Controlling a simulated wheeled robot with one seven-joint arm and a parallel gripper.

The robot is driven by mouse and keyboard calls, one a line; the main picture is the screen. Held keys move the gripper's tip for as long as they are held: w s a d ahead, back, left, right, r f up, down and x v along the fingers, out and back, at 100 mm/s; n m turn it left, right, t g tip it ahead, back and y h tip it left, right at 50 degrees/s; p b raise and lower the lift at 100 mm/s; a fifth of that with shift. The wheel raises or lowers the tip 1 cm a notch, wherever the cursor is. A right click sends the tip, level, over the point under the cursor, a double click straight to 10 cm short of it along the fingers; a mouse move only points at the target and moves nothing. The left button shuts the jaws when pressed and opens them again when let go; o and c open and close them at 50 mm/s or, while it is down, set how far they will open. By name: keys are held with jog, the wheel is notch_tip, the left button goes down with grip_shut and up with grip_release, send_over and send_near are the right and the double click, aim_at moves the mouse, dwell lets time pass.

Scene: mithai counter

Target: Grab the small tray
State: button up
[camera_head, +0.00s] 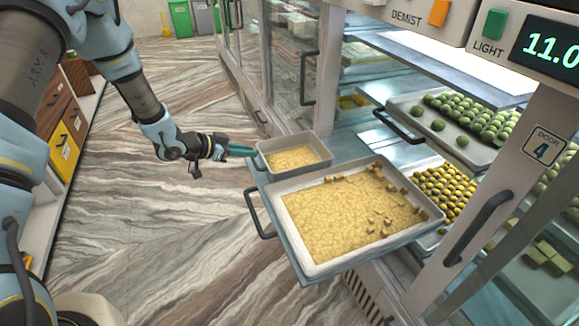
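The small tray (299,171) is a grey rectangular pan with a layer of yellow crumbly sweet in it. It sits at the back left corner of a pulled-out shelf, behind the large tray. My gripper (245,150) is at the left edge of the small tray, with its teal fingers pointing right at the rim. The fingertips are at or very near the rim. Whether they touch it or close around it is too small to tell.
The large tray (303,262) of yellow sweet, with several cut pieces, fills most of the pulled-out shelf (283,232). A black handle (257,216) sticks out at the shelf's left. The glass cabinet (290,75) stands behind. The marble floor (190,240) at left is clear.

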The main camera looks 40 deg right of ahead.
aim_at(300, 167)
jog(key=s+d+f+g, duration=0.1)
jog(key=s, duration=0.1)
jog(key=s+d+f+m+g, duration=0.1)
jog(key=s, duration=0.1)
jog(key=s+d+f+m+g, duration=0.1)
jog(key=s, duration=0.1)
jog(key=shift+s+d+f+h, duration=0.15)
jog(key=shift+s+h, duration=0.25)
jog(key=x, duration=0.4)
jog(key=shift+s+d, duration=0.25)
jog(key=shift+s, duration=0.05)
jog(key=shift+w+p+x, duration=0.2)
jog(key=shift+p+x, duration=0.85)
jog(key=shift+x, duration=1.85)
jog(key=shift+f, duration=0.2)
jog(key=shift+c, duration=0.4)
grip_shut()
jog(key=shift+r, duration=0.1)
